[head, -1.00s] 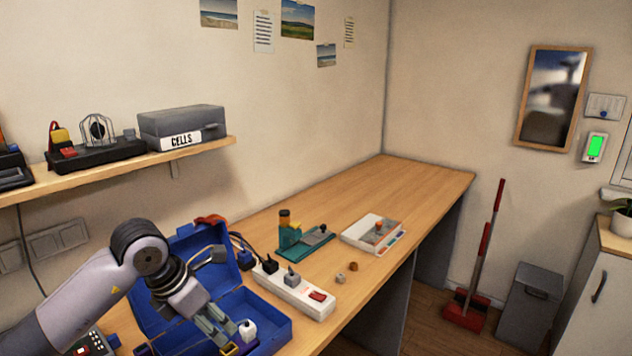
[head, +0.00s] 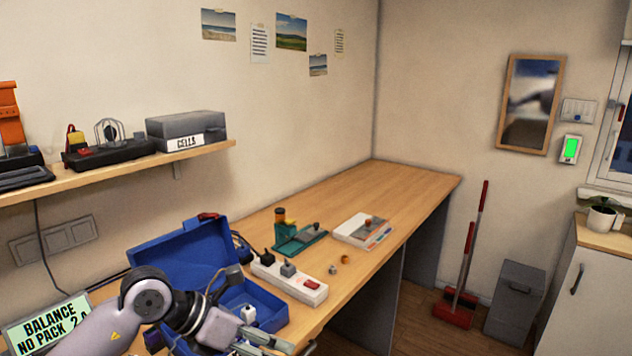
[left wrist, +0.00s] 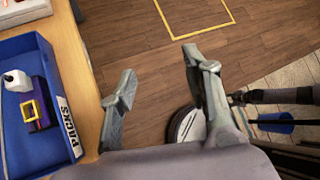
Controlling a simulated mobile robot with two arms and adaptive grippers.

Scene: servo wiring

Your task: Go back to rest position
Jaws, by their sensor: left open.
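My left gripper (head: 276,346) is at the bottom of the head view, beyond the front edge of the workbench (head: 408,185). In the left wrist view the left gripper (left wrist: 160,88) has its two fingers spread wide with nothing between them, above the wooden floor (left wrist: 150,55). The open blue case (head: 180,257) stands on the bench behind the arm, and it also shows at the left of the left wrist view (left wrist: 38,55), apart from the fingers. My right gripper is not in view.
A white power strip (head: 300,287), a green tool stand (head: 290,245) and a white tray (head: 350,232) stand on the bench. A sign (head: 50,322) reads "BALANCE NO PACK". A grey bin (head: 515,298) and red dustpan (head: 455,308) stand on the floor.

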